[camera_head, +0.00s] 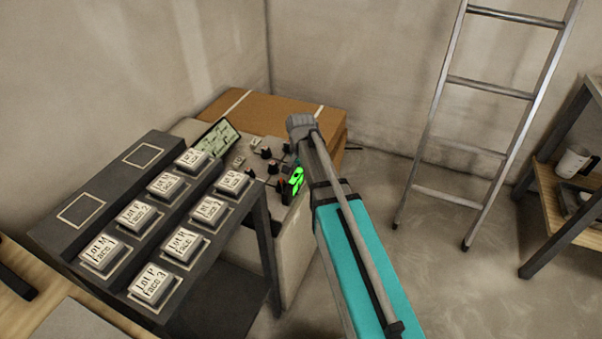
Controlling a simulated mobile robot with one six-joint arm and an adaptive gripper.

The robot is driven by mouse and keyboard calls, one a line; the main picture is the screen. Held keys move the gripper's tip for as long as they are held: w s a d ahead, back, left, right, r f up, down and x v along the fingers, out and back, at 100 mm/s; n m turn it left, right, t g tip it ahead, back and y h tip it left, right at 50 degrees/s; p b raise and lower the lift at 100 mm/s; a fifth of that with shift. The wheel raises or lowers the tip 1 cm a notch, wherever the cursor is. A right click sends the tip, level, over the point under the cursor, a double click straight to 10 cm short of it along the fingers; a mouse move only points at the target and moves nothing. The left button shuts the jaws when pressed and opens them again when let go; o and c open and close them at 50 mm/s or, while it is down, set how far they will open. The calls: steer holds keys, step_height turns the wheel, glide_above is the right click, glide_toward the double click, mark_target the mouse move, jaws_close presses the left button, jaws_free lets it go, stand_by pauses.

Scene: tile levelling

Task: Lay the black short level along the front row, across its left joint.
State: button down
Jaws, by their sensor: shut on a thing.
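My arm, with a teal link, reaches from the lower right to a grey joint near the middle. My gripper is not clearly visible; the arm hides the area beyond it. I cannot make out the black short level or anything held. A small bright green and black item (295,181) shows just left of the arm, but I cannot tell what it is. No tile row with a left joint can be identified with certainty.
A dark stepped rack (75,249) holds several labelled pale blocks, with two empty outlined squares. Behind it are a pale console (296,238) with dark knobs and a cardboard box (268,109). A ladder (436,108) leans right; a shelf (551,207) holds a mug (571,162). Floor between is clear.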

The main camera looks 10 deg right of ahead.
steer(key=shift+f, duration=0.15)
steer(key=shift+c, duration=2)
jaws_free()
steer(key=shift+r, duration=0.2)
step_height(320, 180, up, 8)
steer(key=p, duration=0.8)
steer(key=shift+s+r+p, duration=0.1)
steer(key=shift+r+p, duration=0.1)
steer(key=shift+p, duration=0.1)
steer(key=s+r+n+p, duration=0.1)
steer(key=s+r+p, duration=0.1)
steer(key=r+p, duration=0.8)
steer(key=s+d+r+n+p, duration=0.1)
steer(key=s+r+p, duration=0.2)
steer(key=r+p, duration=0.8)
steer(key=shift+s+d, duration=0.15)
steer(key=shift+d, duration=0.05)
steer(key=s+a+r+n+p, duration=0.1)
steer(key=s+n, duration=0.4)
steer(key=s, duration=0.6)
steer(key=shift+a, duration=0.25)
